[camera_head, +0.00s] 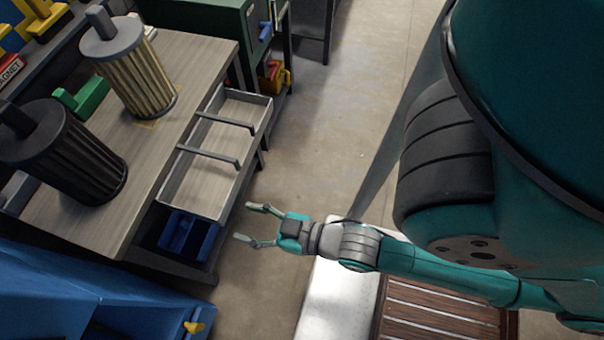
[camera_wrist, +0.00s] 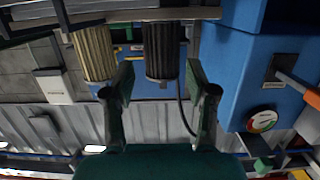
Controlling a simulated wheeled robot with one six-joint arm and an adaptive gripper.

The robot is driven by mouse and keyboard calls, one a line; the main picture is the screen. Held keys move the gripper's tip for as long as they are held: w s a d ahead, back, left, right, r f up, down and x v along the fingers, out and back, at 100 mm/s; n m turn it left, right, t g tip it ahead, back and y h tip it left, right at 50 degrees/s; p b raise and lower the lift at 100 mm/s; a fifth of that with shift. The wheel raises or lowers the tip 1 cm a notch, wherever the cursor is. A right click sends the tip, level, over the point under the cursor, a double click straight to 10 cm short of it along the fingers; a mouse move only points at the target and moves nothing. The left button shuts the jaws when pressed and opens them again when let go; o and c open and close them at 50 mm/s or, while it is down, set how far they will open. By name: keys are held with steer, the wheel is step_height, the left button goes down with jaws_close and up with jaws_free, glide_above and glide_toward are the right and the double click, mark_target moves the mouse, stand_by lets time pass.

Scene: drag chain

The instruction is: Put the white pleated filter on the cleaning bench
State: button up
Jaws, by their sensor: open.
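A cream-yellow pleated filter (camera_head: 138,80) with a grey cap and knob stands upright on a wood-topped bench (camera_head: 205,55); it is the palest filter in view. A dark pleated filter (camera_head: 70,160) stands nearer on the same bench. My gripper (camera_head: 245,222) is open and empty, out past the bench's right side, apart from both filters. The wrist view shows the open fingers (camera_wrist: 160,82), with the cream filter (camera_wrist: 95,52) left of them and the dark filter (camera_wrist: 163,50) beyond the gap. I cannot tell whether this is the cleaning bench.
An open drawer (camera_head: 188,188) with two handles juts from the bench's right side, near my gripper. A blue bin (camera_head: 185,235) sits below it. A green block (camera_head: 82,97) lies by the filters. A blue cabinet (camera_head: 90,300) stands at lower left. The floor beyond is clear.

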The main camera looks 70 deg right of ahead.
steer(key=s+g, duration=0.1)
steer(key=s, duration=1.1)
steer(key=shift+s, duration=0.4)
